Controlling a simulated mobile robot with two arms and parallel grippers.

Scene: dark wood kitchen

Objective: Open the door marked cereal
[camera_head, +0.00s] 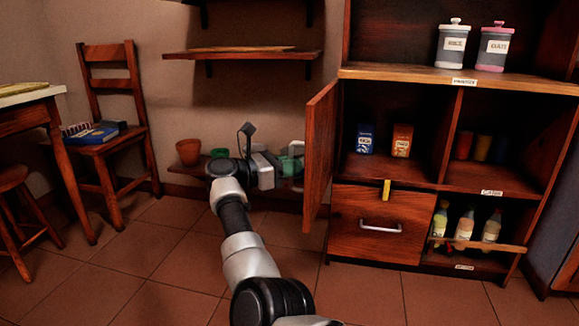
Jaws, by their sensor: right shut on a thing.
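A wooden cabinet door (319,150) stands swung open on the left side of the cabinet, seen nearly edge-on. Its outer face and any label on it are turned away from me, so I cannot read a cereal mark. The compartment behind it is uncovered and holds a blue box (365,138) and an orange-red box (402,140). My right gripper (292,165) is at the outer side of the door and shut on its handle; the handle itself is hard to make out. My left gripper is not in view.
A drawer (381,224) with a metal handle sits below, with a yellow tag (386,190) above it. Bottles (464,228) stand in the lower right rack. Terracotta pots (188,152) stand on a low shelf behind my arm. A chair (112,130) is left. The tiled floor in front is clear.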

